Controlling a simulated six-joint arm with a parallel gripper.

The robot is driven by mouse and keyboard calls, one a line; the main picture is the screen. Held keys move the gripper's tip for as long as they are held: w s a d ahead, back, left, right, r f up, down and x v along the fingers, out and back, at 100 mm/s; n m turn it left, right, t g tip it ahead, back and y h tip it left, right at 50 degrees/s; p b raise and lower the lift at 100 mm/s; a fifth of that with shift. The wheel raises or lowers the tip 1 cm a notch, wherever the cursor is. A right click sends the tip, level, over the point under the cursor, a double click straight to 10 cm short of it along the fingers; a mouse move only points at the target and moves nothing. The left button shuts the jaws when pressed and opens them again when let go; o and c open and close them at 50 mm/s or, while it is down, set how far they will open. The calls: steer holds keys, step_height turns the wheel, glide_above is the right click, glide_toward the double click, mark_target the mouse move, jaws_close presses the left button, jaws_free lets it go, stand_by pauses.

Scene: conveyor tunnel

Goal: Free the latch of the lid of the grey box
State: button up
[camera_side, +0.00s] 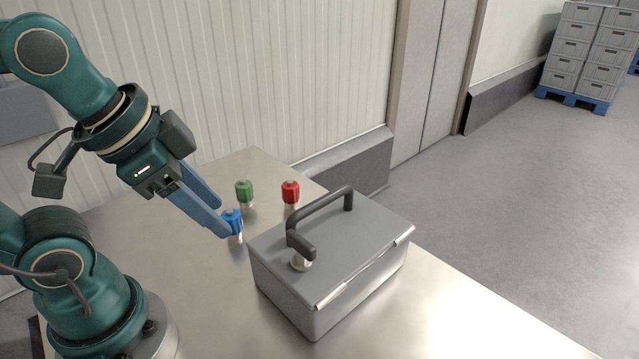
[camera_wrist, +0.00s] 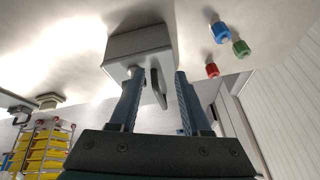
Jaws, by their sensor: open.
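The grey box (camera_side: 325,300) stands on the metal table with its lid (camera_side: 345,245) closed. A dark bar handle (camera_side: 320,206) rises from the lid. At its near end, a short dark piece (camera_side: 301,246) sits over a round silvery post (camera_side: 302,263); I cannot tell whether this is the latch. My gripper (camera_side: 220,215) is open and empty, in the air left of the box. In the wrist view the box (camera_wrist: 140,42) and handle (camera_wrist: 159,88) show beyond and between the fingers (camera_wrist: 158,74).
Blue (camera_side: 233,220), green (camera_side: 244,190) and red (camera_side: 290,191) knobs stand on the table (camera_side: 200,300) behind and left of the box. In the side view the blue one overlaps my fingers; contact is unclear. A ribbed wall (camera_side: 290,80) lies behind. Stacked crates (camera_side: 585,50) are far off.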

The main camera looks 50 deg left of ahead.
steer(key=w+d+r+m+g, duration=0.2)
steer(key=w+r+m, duration=0.2)
steer(key=m, duration=0.5)
steer(key=m+g, duration=0.3)
steer(key=m, duration=0.2)
glide_above(300, 239)
step_height(300, 239, down, 3)
steer(key=shift+a+r, duration=0.1)
steer(key=shift+r, duration=0.05)
steer(key=shift+f, duration=2.95)
jaws_close()
